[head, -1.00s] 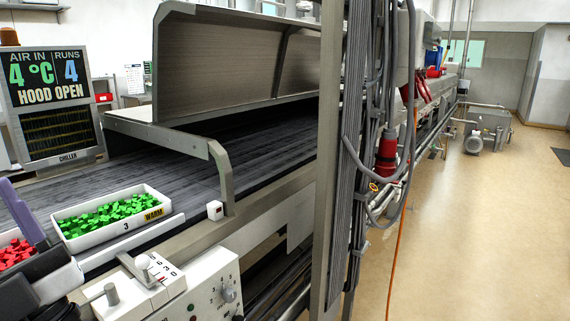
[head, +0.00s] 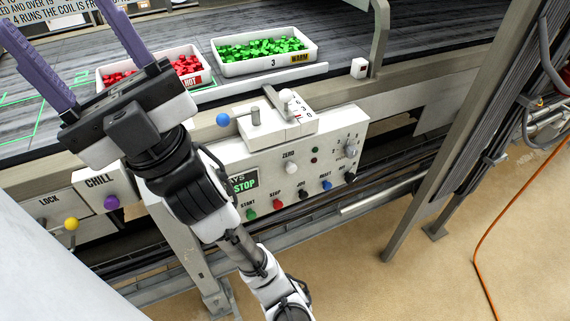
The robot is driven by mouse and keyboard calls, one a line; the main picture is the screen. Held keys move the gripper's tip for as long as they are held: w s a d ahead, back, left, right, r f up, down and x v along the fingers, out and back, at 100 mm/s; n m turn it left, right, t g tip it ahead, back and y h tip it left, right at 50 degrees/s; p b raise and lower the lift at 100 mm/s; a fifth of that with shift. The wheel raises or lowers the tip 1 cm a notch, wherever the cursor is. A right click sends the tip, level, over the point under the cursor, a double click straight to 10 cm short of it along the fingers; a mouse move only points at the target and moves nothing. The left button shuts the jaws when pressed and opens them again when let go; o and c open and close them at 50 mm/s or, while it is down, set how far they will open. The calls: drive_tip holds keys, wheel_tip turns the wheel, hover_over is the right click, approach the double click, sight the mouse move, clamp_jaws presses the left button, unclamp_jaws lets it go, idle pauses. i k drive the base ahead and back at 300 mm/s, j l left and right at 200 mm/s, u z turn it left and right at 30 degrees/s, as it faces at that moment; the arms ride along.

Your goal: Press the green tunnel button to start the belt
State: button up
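The green button (head: 251,215) sits at the left end of a button row on the white control panel (head: 222,152), under the label START. To its right are a red button (head: 277,204), a black button (head: 302,194) and a blue button (head: 326,184).
A tray of green pieces (head: 318,56) and a tray of red pieces (head: 205,79), partly behind my gripper, stand on the belt (head: 352,33). A blue-knobbed lever (head: 223,119) sticks out above the panel. A metal post (head: 440,165) stands right.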

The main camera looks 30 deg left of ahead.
sight(251, 215)
drive_tip(key=u, duration=1)
